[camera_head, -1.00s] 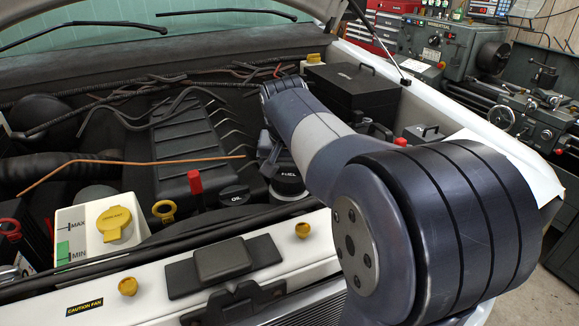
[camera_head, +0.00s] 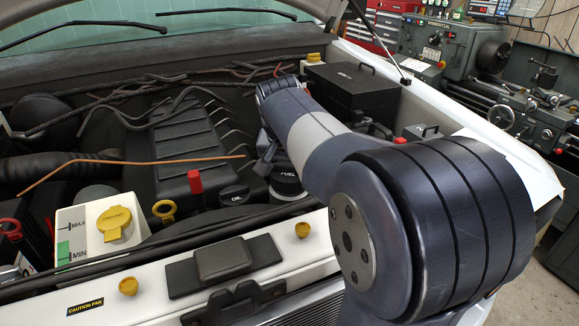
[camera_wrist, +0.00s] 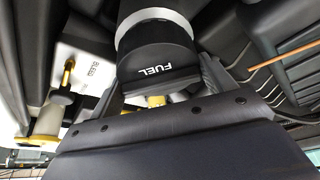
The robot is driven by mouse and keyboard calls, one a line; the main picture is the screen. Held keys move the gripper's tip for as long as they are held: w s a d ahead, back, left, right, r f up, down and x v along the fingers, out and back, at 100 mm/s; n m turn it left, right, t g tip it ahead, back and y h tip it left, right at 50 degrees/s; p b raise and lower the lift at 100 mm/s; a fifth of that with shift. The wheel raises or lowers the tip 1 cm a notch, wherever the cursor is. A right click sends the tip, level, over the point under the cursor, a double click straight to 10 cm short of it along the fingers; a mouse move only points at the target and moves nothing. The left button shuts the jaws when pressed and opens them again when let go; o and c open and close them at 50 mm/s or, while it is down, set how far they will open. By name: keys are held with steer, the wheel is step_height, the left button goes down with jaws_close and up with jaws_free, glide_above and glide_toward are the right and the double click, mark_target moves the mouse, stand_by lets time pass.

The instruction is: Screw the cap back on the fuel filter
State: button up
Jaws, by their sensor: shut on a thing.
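The fuel filter's black cap (camera_head: 287,172), lettered FUEL, is seen at the centre of the head view, on top of the filter with its pale ring (camera_head: 288,194). In the wrist view the cap (camera_wrist: 155,66) fills the upper middle, its lettering upside down, against the pale ring (camera_wrist: 138,18). My gripper (camera_head: 268,155) is at the cap, partly hidden behind my arm in the head view. In the wrist view my gripper (camera_wrist: 160,88) has a finger on each side of the cap and is shut on it. The fingertips and the thread are hidden.
The black oil cap (camera_head: 234,194) and a red-topped part (camera_head: 195,182) are close on the left. A white reservoir with a yellow cap (camera_head: 114,222) stands farther left. A copper-coloured rod (camera_head: 130,163) crosses the bay. A black box (camera_head: 353,90) is behind my arm.

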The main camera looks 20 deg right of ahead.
steer(key=m+g, duration=0.1)
steer(key=m, duration=0.2)
steer(key=m+g+h+p, duration=0.1)
steer(key=m, duration=0.2)
steer(key=shift+m+h, duration=0.3)
steer(key=shift+m, duration=0.1)
steer(key=m+g+p, duration=0.1)
steer(key=m+p, duration=0.1)
steer(key=m, duration=0.2)
steer(key=shift+r+g, duration=0.1)
steer(key=shift+g, duration=0.3)
steer(key=m+g, duration=0.1)
steer(key=m, duration=0.2)
steer(key=shift+p, duration=0.35)
steer(key=o, duration=1.1)
